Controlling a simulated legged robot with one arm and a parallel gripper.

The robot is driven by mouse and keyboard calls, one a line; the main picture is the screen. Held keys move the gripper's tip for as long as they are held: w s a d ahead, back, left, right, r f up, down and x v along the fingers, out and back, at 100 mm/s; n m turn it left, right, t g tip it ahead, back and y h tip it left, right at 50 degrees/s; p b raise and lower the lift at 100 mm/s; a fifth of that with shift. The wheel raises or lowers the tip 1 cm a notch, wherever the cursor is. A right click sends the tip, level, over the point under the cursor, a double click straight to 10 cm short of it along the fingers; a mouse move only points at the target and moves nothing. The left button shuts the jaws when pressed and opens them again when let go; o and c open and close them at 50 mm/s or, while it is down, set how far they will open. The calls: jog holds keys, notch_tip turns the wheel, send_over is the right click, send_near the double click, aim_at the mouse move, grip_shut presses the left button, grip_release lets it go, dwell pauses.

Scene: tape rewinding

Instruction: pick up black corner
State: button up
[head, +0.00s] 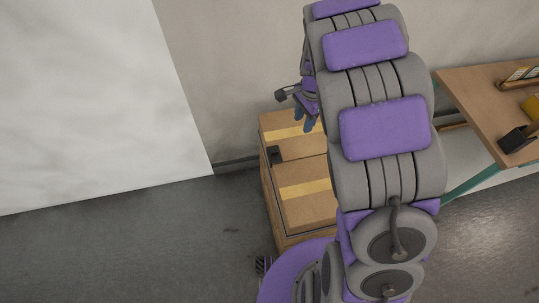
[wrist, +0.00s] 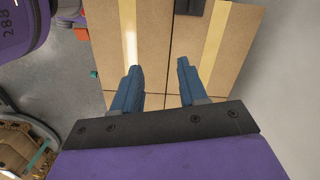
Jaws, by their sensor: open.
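A small black corner piece (head: 273,155) sits at the left edge of the cardboard box top (head: 308,210) in the head view. In the wrist view the black corner (wrist: 190,6) is cut off by the top edge of the picture, at the seam of the cardboard (wrist: 152,60). My gripper (wrist: 158,68) is open and empty, its two blue fingers pointing toward the cardboard and apart from the black corner. In the head view my gripper (head: 306,118) is above the far part of the box, partly hidden by my arm.
Yellow tape strips (head: 303,189) run across the cardboard. A wooden workbench (head: 480,95) with a black holder (head: 517,139) stands at the right. A white panel (head: 90,100) and wall are behind. Grey floor (head: 130,250) is clear at the left.

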jog(key=w+a+f+m, duration=0.2)
jog(key=w+f, duration=0.3)
jog(key=f, duration=0.2)
send_over(276, 151)
notch_tip(276, 151, down, 3)
jog(key=shift+m+y, duration=0.3)
jog(key=f+b, duration=0.1)
jog(key=f, duration=0.3)
jog(key=a+f+b, duration=0.1)
jog(key=f, duration=0.3)
jog(key=f+b, duration=0.1)
jog(key=f, duration=0.3)
jog(key=shift+a+f, duration=0.1)
jog(key=shift+a, duration=0.05)
jog(key=f, duration=0.1)
jog(key=d+f+b, duration=0.2)
jog(key=f, duration=0.1)
jog(key=shift+f, duration=0.1)
jog(key=shift+a, duration=1.15)
jog(key=c, duration=0.3)
jog(key=shift+d, duration=0.15)
jog(key=shift+c, duration=0.9)
jog(key=shift+d, duration=0.75)
grip_shut()
jog(key=shift+a, duration=0.1)
